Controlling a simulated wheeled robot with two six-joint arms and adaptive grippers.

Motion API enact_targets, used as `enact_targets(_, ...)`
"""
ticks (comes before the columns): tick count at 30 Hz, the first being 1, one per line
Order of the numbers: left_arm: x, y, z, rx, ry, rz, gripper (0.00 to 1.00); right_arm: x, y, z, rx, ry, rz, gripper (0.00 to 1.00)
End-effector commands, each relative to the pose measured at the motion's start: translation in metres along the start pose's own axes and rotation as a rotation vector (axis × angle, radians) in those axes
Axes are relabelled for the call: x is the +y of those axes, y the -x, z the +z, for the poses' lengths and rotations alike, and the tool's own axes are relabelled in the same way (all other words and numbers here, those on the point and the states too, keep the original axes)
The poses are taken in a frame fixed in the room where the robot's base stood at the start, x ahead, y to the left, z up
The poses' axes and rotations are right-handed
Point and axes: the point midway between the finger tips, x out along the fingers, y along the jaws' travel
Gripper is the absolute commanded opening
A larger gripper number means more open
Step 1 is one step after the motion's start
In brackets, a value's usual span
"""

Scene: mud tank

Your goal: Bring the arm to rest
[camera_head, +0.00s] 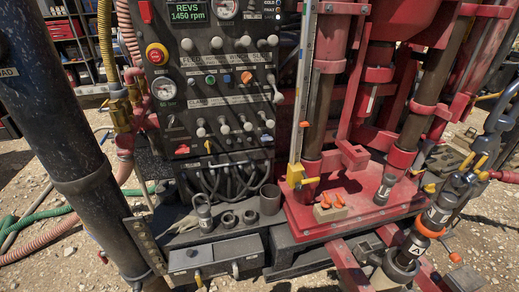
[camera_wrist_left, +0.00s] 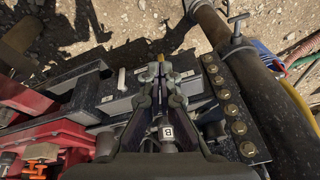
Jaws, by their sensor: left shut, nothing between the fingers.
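My left gripper (camera_wrist_left: 160,72) is in the left wrist view, its two dark fingers reaching up the picture with the tips together and nothing between them. It looks down over a dark box (camera_wrist_left: 185,78). A grey cylinder marked B (camera_wrist_left: 167,132) shows between the finger links, lower than the tips in the picture; I cannot tell if anything touches it. In the head view the cylinder (camera_head: 204,215) stands upright on the bench, beside the box (camera_head: 215,252). I cannot make out either gripper in the head view.
A thick dark pipe (camera_head: 75,150) slants down the left side; it also shows in the wrist view (camera_wrist_left: 265,90), beside a bolted strip (camera_wrist_left: 238,118). The control panel (camera_head: 215,100) stands behind the bench. A red deck (camera_head: 350,215) with upright columns is right. Gravel ground lies around.

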Motion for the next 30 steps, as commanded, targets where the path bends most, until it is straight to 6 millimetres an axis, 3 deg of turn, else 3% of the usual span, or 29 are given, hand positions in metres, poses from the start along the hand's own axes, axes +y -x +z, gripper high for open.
enact_targets(1,0.0,-0.025,0.008,-0.014,0.003,0.0,0.0,0.0,-0.004,0.0,0.0,0.0,0.0,0.33)
enact_targets(5,0.001,-0.092,0.035,-0.04,0.01,0.001,0.0,0.0,-0.011,0.0,0.001,0.0,0.001,0.33)
enact_targets(8,0.003,-0.153,0.072,-0.068,0.016,0.003,0.0,0.0,-0.018,0.0,0.003,0.0,0.001,0.33)
enact_targets(12,0.007,-0.234,0.149,-0.112,0.026,0.006,0.0,-0.001,-0.028,0.001,0.003,0.0,0.001,0.33)
enact_targets(15,0.012,-0.272,0.21,-0.14,0.032,0.009,0.0,-0.001,-0.034,0.001,0.003,0.0,0.002,0.33)
enact_targets(18,0.017,-0.292,0.261,-0.16,0.036,0.012,0.0,-0.002,-0.039,0.001,0.003,0.001,0.002,0.33)
enact_targets(21,0.02,-0.299,0.296,-0.173,0.039,0.014,0.0,-0.002,-0.041,0.002,0.003,0.0,0.001,0.33)
enact_targets(25,0.021,-0.301,0.316,-0.18,0.04,0.015,0.0,-0.002,-0.042,0.002,0.003,0.0,0.001,0.33)
enact_targets(30,0.021,-0.3,0.318,-0.18,0.041,0.015,0.0,-0.002,-0.041,0.002,0.004,0.0,0.001,0.33)
